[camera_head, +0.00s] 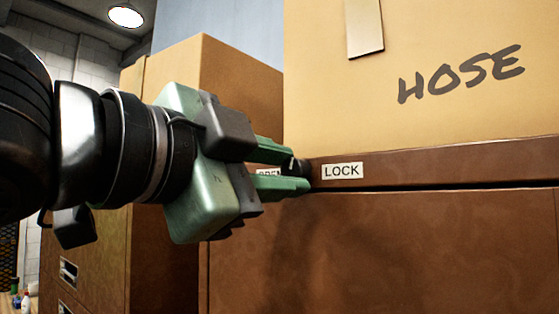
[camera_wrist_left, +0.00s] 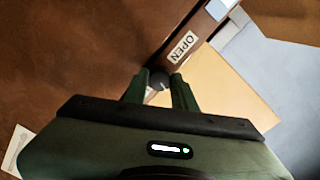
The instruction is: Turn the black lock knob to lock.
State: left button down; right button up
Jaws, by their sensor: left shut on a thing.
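The black lock knob (camera_head: 299,167) sits on the brown cabinet's top edge, between the OPEN label (camera_head: 268,172) and the LOCK label (camera_head: 342,171). My left gripper (camera_head: 300,168) reaches in from the left, and its green fingers are shut on the knob, one above and one below. In the left wrist view the round knob (camera_wrist_left: 159,80) shows between the two fingertips (camera_wrist_left: 160,85), with the OPEN label (camera_wrist_left: 182,47) beyond it. The fingers partly cover the knob and the OPEN label in the head view. My right gripper is not in view.
A cardboard box marked HOSE (camera_head: 430,90) stands on the brown cabinet (camera_head: 420,250), just above the knob. Another brown cabinet (camera_head: 160,240) stands at the left behind my arm. Small bottles (camera_head: 22,298) are at the far lower left.

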pick_arm(q)
jog(key=m+p, duration=0.1)
jog(key=m, duration=0.3)
jog(key=shift+r, duration=0.15)
jog(key=shift+m+p, duration=0.5)
jog(key=shift+m, duration=0.4)
jog(key=c, duration=1.2)
grip_release()
jog(key=shift+o, duration=0.3)
jog(key=shift+w, duration=0.15)
